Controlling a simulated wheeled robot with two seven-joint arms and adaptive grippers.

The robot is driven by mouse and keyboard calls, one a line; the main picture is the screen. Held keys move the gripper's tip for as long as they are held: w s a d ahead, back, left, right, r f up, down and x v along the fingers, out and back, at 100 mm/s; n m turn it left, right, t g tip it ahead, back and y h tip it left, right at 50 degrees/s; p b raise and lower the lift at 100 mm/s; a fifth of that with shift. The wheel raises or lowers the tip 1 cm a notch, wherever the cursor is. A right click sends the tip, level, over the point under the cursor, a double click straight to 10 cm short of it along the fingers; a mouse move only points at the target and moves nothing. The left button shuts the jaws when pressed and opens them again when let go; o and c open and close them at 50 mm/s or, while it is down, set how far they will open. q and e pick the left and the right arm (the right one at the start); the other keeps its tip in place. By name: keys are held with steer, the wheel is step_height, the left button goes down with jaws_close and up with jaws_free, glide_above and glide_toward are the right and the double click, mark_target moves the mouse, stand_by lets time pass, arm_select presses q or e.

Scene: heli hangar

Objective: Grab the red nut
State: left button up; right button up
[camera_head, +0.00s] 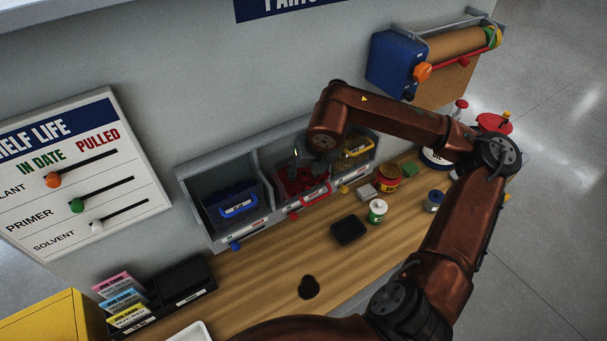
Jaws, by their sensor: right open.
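My right arm reaches from the lower right over the bench to the wall organizer (262,232). My right gripper (305,169) is open, small and dark, at the middle compartment, above or just inside the red bin (317,195). Red shapes show around and below the fingers, but I cannot single out the red nut among them. The gripper and arm hide part of that compartment. My left gripper is not in view.
A blue bin (238,205) fills the left compartment and a yellow bin (358,148) the right one. A black tray (348,230), a white-and-green jar (377,211) and a dark round object (308,287) are on the wooden bench (262,285). Box files (122,300) stand left.

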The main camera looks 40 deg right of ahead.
steer(key=c, duration=1)
